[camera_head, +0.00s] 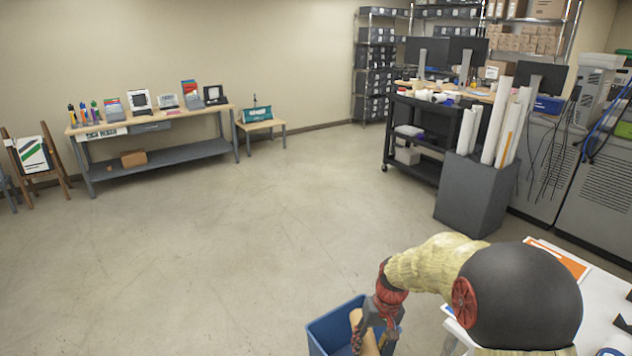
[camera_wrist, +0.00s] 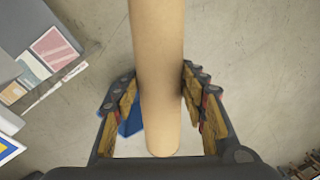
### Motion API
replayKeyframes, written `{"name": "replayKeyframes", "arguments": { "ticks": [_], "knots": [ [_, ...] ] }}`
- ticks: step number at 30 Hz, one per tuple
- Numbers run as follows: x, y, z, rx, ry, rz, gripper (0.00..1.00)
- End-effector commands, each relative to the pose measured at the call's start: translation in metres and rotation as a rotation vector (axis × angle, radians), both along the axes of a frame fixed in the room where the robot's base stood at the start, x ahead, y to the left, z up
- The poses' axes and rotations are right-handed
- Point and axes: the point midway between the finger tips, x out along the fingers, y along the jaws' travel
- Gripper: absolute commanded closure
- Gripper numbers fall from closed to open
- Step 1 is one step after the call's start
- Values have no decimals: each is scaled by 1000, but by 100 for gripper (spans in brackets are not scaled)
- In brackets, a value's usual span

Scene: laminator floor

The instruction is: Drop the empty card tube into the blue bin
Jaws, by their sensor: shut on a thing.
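The card tube is a plain tan cylinder. In the wrist view the tube (camera_wrist: 158,70) runs from the top edge down between the two fingers of my gripper (camera_wrist: 160,85), which is shut on its sides. In the head view the tube (camera_head: 362,335) hangs from my gripper (camera_head: 372,318), in front of the blue bin (camera_head: 322,332) in the picture. The bin's lower part is cut off by the frame. A small blue patch (camera_wrist: 130,122) shows behind the left finger in the wrist view. I cannot tell the tube's height relative to the bin's rim.
A white table (camera_head: 600,320) with papers stands to the right of the bin. A dark grey box (camera_head: 470,205) holding several long rolls stands behind, beside a black cart (camera_head: 415,160). A workbench (camera_head: 160,125) is at the back left. The floor (camera_head: 230,250) left of the bin is clear.

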Motion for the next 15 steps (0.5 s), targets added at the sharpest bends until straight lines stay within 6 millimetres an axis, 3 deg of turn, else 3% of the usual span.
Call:
{"name": "replayKeyframes", "arguments": {
  "ticks": [1, 6, 10, 15],
  "knots": [
    [-4, -9, -34, 0, 5, -20, 72],
    [-15, -31, -95, 0, 2, -64, 72],
    [-19, -41, -116, 1, -1, -85, 72],
    [-19, -46, -121, 0, -2, -95, 72]
  ]
}}
